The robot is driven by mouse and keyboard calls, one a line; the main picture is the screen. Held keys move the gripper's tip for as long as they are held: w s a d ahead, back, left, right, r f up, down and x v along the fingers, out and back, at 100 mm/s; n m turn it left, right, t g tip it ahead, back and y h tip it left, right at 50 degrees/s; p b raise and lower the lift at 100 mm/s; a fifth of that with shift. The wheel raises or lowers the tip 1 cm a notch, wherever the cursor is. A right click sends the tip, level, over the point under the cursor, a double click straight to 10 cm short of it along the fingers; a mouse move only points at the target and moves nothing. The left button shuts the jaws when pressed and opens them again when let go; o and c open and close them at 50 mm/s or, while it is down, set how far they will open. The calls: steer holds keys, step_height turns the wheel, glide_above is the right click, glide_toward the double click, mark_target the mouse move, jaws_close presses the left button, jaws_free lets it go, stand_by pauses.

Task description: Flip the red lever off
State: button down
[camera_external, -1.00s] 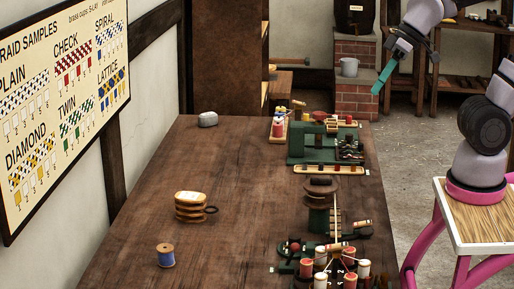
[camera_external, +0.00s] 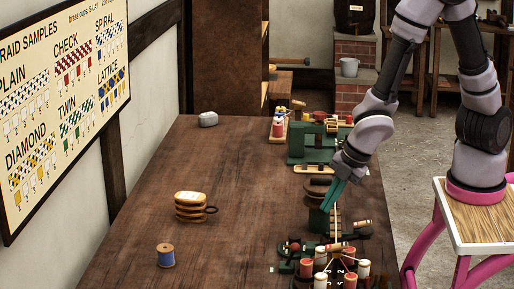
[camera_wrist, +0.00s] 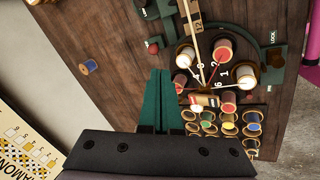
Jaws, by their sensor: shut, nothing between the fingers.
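A small red knob (camera_external: 295,247), which looks like the end of the red lever, sits on a green-based braiding machine (camera_external: 308,267) near the table's front edge. In the wrist view the red knob (camera_wrist: 153,47) shows just beyond my fingertips, beside a dark green plate. Which way the lever is set cannot be told. My gripper (camera_external: 328,208) has teal fingers pointing down, shut and empty, above the table and behind the machine. In the wrist view my gripper (camera_wrist: 160,74) is apart from the knob, though the height gap is unclear.
Upright red and white bobbins (camera_external: 320,262) crowd the machine beside the knob. A dark spool-topped green post (camera_external: 319,188) stands close to my fingers. A green machine (camera_external: 310,146) stands farther back. A blue spool (camera_external: 166,255) and stacked brown rings (camera_external: 191,207) stand left; the table between is clear.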

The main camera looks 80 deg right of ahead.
steer(key=shift+a+f+n, duration=0.2)
steer(key=shift+f+n, duration=1)
steer(key=shift+f, duration=0.35)
glide_toward(291, 255)
steer(key=f, duration=0.5)
steer(key=shift+s+d+f, duration=0.1)
steer(key=shift+s, duration=0.15)
